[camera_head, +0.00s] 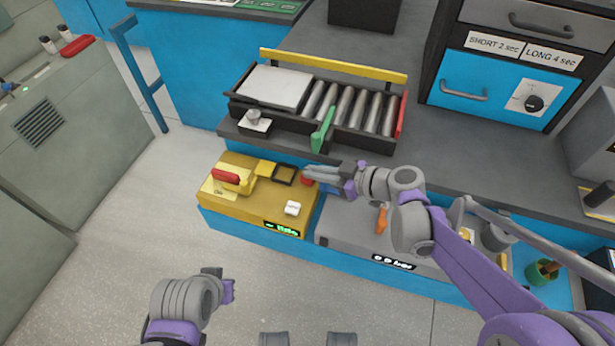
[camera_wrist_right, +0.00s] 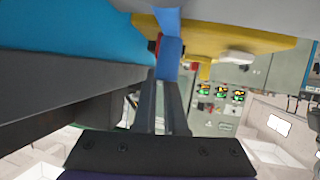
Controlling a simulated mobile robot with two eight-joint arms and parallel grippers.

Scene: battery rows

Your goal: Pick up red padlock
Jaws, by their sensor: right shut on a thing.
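A small red thing, which I take to be the red padlock (camera_head: 307,181), is at the tips of my right gripper (camera_head: 318,175), by the right edge of the yellow box. My right gripper is shut on it, with the fingers pointing left. In the right wrist view, only a small bit of red (camera_wrist_right: 153,45) shows beside a blue piece at the finger ends. Most of the padlock is hidden there. My left arm ends at the lower left of the head view, and its gripper (camera_head: 229,291) shows too little to tell its opening.
The yellow box (camera_head: 250,211) has a red handle (camera_head: 226,175) and a white piece (camera_head: 292,208). A grey box (camera_head: 342,234) stands to its right. Behind is a dark counter with a roller tray (camera_head: 405,122) and a green lever (camera_head: 322,130). Open floor lies left.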

